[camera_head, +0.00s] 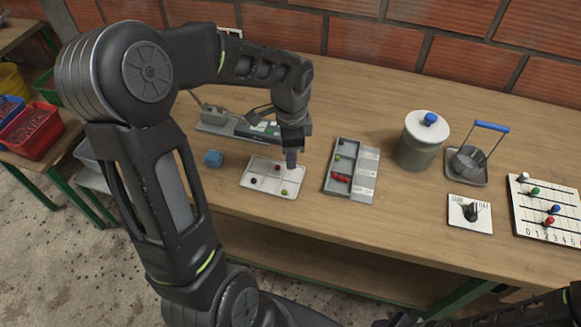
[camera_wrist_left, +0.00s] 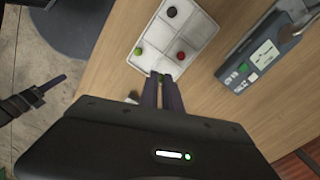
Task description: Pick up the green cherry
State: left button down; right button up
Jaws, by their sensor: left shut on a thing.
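A white divided tray (camera_head: 250,190) lies on the table and also shows in the left wrist view (camera_wrist_left: 197,30). My left gripper (camera_head: 291,165) is at the tray's right side, pointing down. In the left wrist view its fingertips (camera_wrist_left: 161,78) are shut on a small green cherry (camera_wrist_left: 161,75), mostly hidden between them. Another green cherry (camera_head: 284,193) lies in the tray's front right, a red cherry (camera_head: 277,167) in the back, and a dark cherry (camera_head: 253,181) at the left. Dark parts of my right arm (camera_head: 540,308) show at bottom right; its fingers are not clear.
A grey divided box (camera_head: 361,187) with green and red cherries stands right of the tray. A device with a display (camera_head: 215,120) is behind. A lidded pot (camera_head: 418,145) and a peg board (camera_head: 563,220) stand farther right.

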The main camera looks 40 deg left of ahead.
pick_arm(q)
notch_tip(320, 180, up, 5)
jog(key=shift+f, duration=0.2)
